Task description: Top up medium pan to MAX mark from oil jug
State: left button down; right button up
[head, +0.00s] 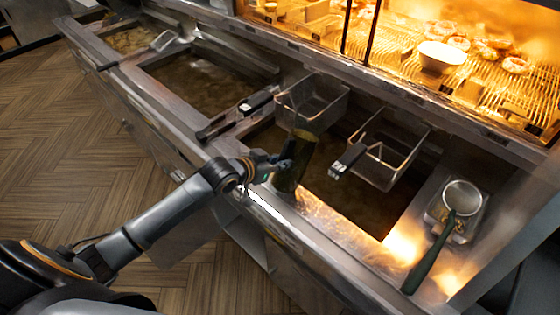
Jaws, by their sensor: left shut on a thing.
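My left gripper (275,168) is shut on the oil jug (296,158), a dark olive cylinder. The jug leans a little, its top to the right, over the front left part of the right-hand fryer pan (345,200). I cannot make out a stream of oil. Dark oil lies in this pan, in the middle pan (205,85) and in the far left pan (130,40). I cannot tell by label which is the medium pan, and no MAX mark is readable. My right gripper is not in view.
Two wire baskets (312,105) (385,150) sit at the back of the right-hand pan, their handles reaching forward. A skimmer (462,198) with a green handle rests on a small tray at right. A lit rack behind holds fried rings and a white bowl (442,58).

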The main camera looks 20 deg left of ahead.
pick_arm(q)
jog(key=shift+r, duration=0.4)
jog(key=shift+a+r+g+y, duration=0.1)
jog(key=shift+r+g+y, duration=0.2)
jog(key=shift+g, duration=0.3)
jog(key=shift+s, duration=0.15)
jog(key=shift+g, duration=0.4)
dwell(1.0)
jog(key=shift+r, duration=0.1)
jog(key=shift+g+y, duration=0.4)
jog(key=shift+g, duration=0.3)
